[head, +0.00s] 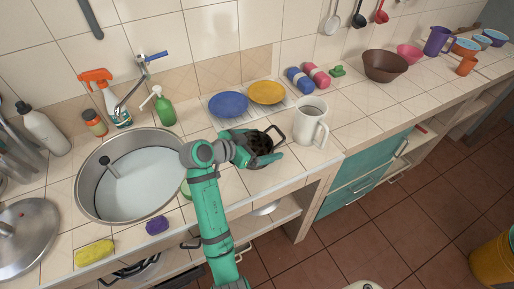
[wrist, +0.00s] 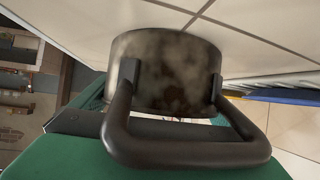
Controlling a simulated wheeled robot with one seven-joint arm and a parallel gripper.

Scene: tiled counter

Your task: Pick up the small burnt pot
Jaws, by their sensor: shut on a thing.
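The small burnt pot (head: 260,141) is dark, with a blackened inside, and is at the counter's front part, left of the white pitcher. My green gripper (head: 257,147) is shut on it, with one finger along its near side. In the wrist view the pot (wrist: 165,70) fills the upper middle, its wall brown and stained. Its thick dark looped handle faces the camera above my green gripper body. The finger contacts are largely hidden there. I cannot tell whether the pot touches the counter.
The white pitcher (head: 311,122) stands close to the pot's right. A blue plate (head: 228,104) and a yellow plate (head: 266,92) lie behind it. The round sink (head: 90,190) is to the left. Bare tiles (head: 365,128) lie right of the pitcher.

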